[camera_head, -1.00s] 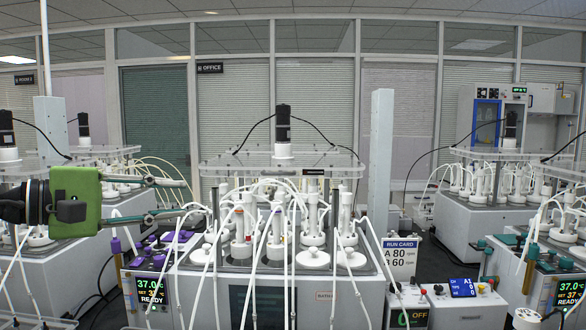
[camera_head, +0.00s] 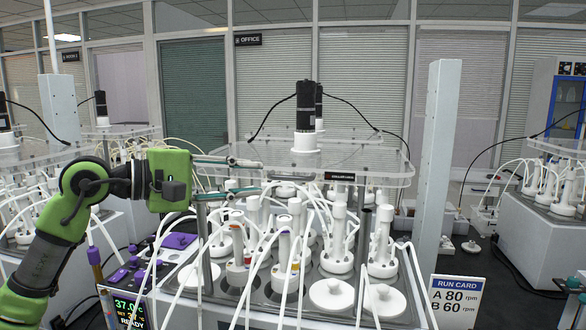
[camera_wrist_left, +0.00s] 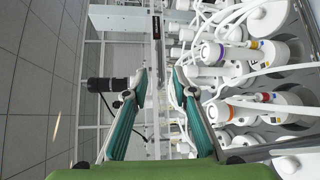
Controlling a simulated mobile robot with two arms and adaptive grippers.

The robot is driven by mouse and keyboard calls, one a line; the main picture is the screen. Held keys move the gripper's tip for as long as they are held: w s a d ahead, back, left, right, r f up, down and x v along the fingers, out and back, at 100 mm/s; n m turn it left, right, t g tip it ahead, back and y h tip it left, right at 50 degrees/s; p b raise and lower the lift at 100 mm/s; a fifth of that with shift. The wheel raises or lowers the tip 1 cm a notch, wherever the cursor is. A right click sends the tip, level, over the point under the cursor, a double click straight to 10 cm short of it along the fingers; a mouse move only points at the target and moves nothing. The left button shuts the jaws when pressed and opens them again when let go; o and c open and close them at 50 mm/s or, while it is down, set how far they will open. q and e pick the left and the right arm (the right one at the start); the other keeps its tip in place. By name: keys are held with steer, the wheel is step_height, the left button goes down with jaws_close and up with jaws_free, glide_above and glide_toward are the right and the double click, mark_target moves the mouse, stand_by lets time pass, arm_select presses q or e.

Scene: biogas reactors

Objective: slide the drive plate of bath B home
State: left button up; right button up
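The clear drive plate (camera_head: 375,172) spans above the middle bath, with a black motor (camera_head: 305,105) and a small dark label (camera_head: 340,176) on it. My left gripper (camera_head: 258,176) is at the plate's left end, its fingers open, one above the other. In the left wrist view the fingertips (camera_wrist_left: 160,74) are apart, with the plate's edge (camera_wrist_left: 156,45) running between them. I cannot tell whether either finger touches it. The middle bath (camera_head: 245,308) holds several white-capped reactors below the plate. My right gripper is not in view.
White tubes loop over the reactors (camera_head: 338,240) and hang down the front. A grey column (camera_head: 437,150) stands close to the plate's right end. A run card (camera_head: 457,300) stands at lower right. Purple-topped bottles (camera_head: 178,241) stand left, and another bath (camera_head: 545,220) is at right.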

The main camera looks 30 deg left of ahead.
mark_target(289, 178)
arm_select(q)
steer(key=p+x, duration=0.4)
steer(key=x, duration=0.5)
steer(key=shift+w+a+r, duration=0.1)
steer(key=shift+r, duration=0.05)
steer(key=shift+w+d+p, duration=0.3)
steer(key=shift+w+p, duration=0.1)
steer(key=shift+w, duration=0.05)
steer(key=shift+w+f, duration=0.15)
steer(key=shift+f, duration=0.15)
steer(key=shift+c, duration=0.4)
jaws_close()
